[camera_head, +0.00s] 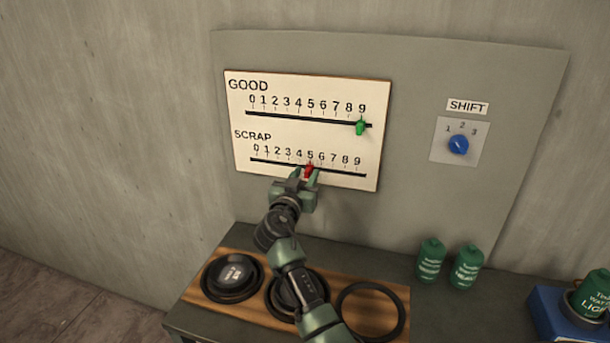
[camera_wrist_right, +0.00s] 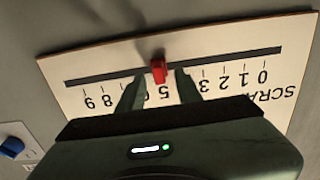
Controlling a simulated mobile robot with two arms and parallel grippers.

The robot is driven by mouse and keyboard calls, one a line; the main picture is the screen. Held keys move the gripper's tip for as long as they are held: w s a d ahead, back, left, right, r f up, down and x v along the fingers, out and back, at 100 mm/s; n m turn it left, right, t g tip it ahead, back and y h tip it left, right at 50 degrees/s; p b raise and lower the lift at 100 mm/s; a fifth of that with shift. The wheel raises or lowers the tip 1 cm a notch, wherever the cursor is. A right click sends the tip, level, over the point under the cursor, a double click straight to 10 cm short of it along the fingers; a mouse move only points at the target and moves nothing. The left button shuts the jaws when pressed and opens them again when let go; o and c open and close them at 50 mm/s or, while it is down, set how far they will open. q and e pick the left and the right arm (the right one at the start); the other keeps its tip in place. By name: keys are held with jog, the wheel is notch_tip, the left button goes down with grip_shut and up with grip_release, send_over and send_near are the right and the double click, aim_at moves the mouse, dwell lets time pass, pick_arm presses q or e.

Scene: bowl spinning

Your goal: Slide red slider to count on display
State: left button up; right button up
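The red slider (camera_head: 309,168) sits on the SCRAP track of the white board (camera_head: 300,130), at about the 5 mark. In the right wrist view the red slider (camera_wrist_right: 158,70) stands between the fingertips of my right gripper (camera_wrist_right: 160,78), near the printed 5, with a small gap on each side. The right gripper (camera_head: 305,176) is open around it in the head view. The green slider (camera_head: 361,128) sits at 9 on the GOOD track. My left gripper is not in view. I see no lit count display.
A blue SHIFT knob (camera_head: 458,144) is on the panel at right. Below, a wooden strip (camera_head: 195,292) holds dark round items. Two green canisters (camera_head: 431,260) stand on the counter, and a blue holder (camera_head: 546,312) with another is at far right.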

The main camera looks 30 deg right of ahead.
jog(key=shift+f, duration=0.1)
grip_shut()
dwell(1.2)
